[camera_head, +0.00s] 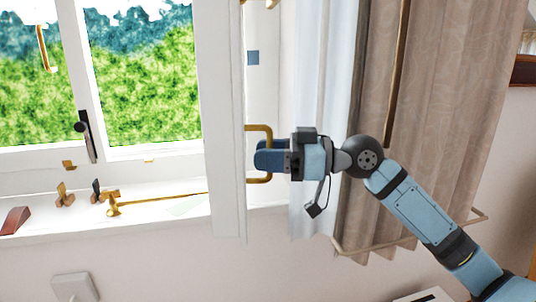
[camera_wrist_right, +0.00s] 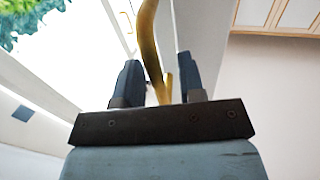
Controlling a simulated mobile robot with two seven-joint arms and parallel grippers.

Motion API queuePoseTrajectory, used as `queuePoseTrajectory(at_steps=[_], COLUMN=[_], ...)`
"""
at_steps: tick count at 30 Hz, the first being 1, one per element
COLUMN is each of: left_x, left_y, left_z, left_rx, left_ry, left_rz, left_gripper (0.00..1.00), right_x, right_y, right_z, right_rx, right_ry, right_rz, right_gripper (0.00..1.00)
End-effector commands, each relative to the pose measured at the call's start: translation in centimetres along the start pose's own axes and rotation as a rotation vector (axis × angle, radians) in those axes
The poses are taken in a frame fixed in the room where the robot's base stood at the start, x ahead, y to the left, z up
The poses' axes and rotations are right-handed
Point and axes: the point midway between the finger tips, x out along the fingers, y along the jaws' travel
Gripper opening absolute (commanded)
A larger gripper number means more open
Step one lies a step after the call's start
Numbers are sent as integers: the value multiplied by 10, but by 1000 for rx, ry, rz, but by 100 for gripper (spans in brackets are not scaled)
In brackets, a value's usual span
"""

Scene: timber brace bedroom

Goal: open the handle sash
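A white-framed window sash (camera_head: 222,120) stands in the left and middle of the head view. A brass bar handle (camera_head: 259,128) sticks out from the right side of its stile. My right gripper (camera_head: 268,158) is at this handle, reaching in from the right. In the right wrist view the brass bar (camera_wrist_right: 152,50) passes between the two dark fingers (camera_wrist_right: 158,85), with a gap visible on each side. The gripper looks open around the bar. The fingers hide part of the handle in the head view. My left gripper is not in view.
A black latch (camera_head: 86,135) is on the frame at left. A brass stay (camera_head: 150,203) and small fittings lie along the white sill (camera_head: 150,225). A beige curtain (camera_head: 440,90) hangs at right behind my right arm. A white wall socket (camera_head: 75,287) is below the sill.

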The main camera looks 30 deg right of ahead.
Motion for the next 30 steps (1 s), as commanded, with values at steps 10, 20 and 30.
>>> queuePoseTrajectory(at_steps=[10,20,30], left_x=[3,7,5], left_y=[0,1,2], left_z=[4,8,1], left_rx=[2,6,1], left_ry=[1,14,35], left_rz=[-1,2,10], left_gripper=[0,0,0], right_x=[-19,-84,-119], right_y=[1,0,0], right_z=[2,3,0], right_rx=[1,3,0], right_ry=[-1,0,0], right_rz=[4,3,1], right_gripper=[36,36,36])
